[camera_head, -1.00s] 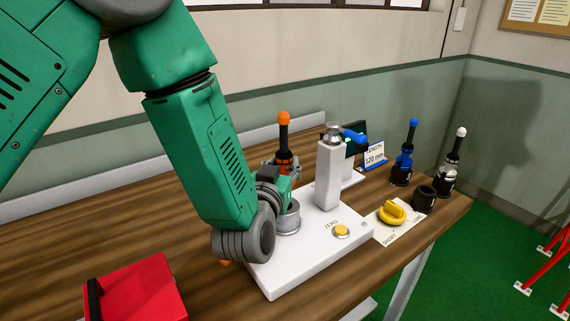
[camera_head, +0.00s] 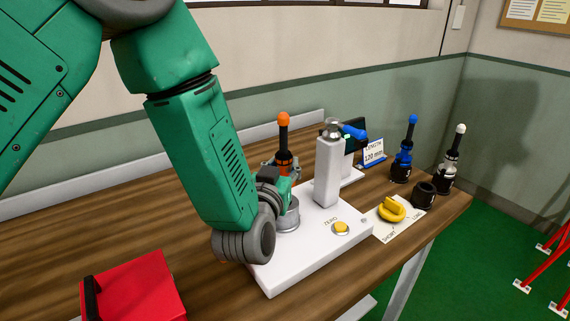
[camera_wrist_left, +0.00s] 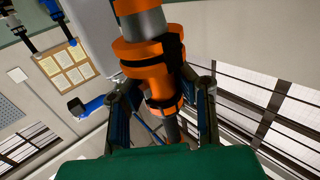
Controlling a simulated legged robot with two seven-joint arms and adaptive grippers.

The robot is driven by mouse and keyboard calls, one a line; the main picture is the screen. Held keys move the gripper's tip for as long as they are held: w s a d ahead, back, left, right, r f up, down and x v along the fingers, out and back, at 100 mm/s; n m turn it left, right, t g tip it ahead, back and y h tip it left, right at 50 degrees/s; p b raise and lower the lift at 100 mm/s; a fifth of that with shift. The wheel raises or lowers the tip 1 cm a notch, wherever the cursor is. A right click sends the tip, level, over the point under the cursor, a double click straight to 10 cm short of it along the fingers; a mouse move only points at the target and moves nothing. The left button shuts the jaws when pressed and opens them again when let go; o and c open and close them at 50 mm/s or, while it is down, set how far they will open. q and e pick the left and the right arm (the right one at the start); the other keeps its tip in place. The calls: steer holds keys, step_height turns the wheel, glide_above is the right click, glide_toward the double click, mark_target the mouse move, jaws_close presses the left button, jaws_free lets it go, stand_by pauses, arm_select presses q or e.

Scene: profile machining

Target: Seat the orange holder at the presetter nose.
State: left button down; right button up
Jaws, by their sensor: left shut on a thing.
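The orange holder (camera_head: 284,157), with a black shank and an orange ball on top, stands upright at the presetter's round grey nose (camera_head: 288,219). My left gripper (camera_head: 282,170) is shut around it; in the left wrist view the orange collar (camera_wrist_left: 145,52) lies between the two fingers (camera_wrist_left: 167,90). My wrist covers the holder's lower end in the head view, so I cannot tell whether it touches the nose. The white presetter base (camera_head: 300,258) carries a white column (camera_head: 328,172) and a yellow ZERO button (camera_head: 341,228). My right gripper is not in view.
A blue holder (camera_head: 404,160) and a white-tipped holder (camera_head: 452,165) stand at the right beside an empty black pot (camera_head: 424,195). A yellow knob (camera_head: 391,209) sits on a SHORT/LONG card. A LENGTH 120 mm sign (camera_head: 374,153) stands behind. A red box (camera_head: 140,290) lies front left.

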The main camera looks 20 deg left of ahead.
arm_select(q)
steer(key=shift+f+b, duration=0.6)
steer(key=shift+f, duration=0.2)
steer(key=c, duration=1.2)
jaws_free()
steer(key=shift+s, duration=0.1)
steer(key=s, duration=1.1)
steer(key=shift+s+d, duration=0.2)
steer(key=shift+s, duration=0.2)
